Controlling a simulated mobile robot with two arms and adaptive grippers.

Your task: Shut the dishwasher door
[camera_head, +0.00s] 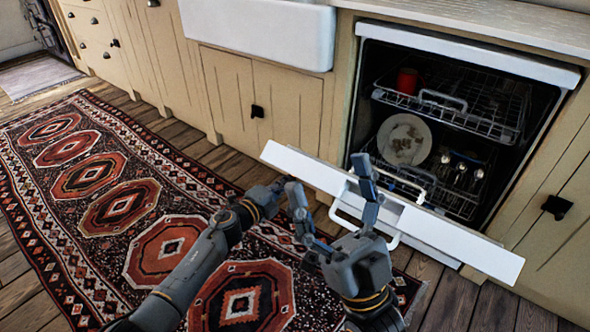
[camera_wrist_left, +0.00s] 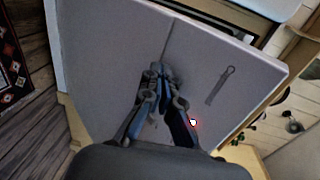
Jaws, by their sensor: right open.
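The dishwasher door (camera_head: 463,238) is open, swung down and out from the dishwasher, its white edge running from upper left to lower right. A white bar handle (camera_head: 393,240) is on it. My left gripper (camera_head: 283,184) is at the near side of the door's left part. In the left wrist view the gripper (camera_wrist_left: 163,72) has its fingertips together and empty, facing a broad pale panel (camera_wrist_left: 105,60). Whether it touches that panel is unclear. My right gripper (camera_head: 332,190) is open in front of the door's middle and hides part of the handle.
Inside the dishwasher, the upper rack (camera_head: 450,105) carries a red cup (camera_head: 407,81). The lower rack holds a plate (camera_head: 404,139) and other dishes. Cream cabinets (camera_head: 235,95) flank it, below a white sink (camera_head: 262,30). A patterned rug (camera_head: 115,205) covers the floor at left.

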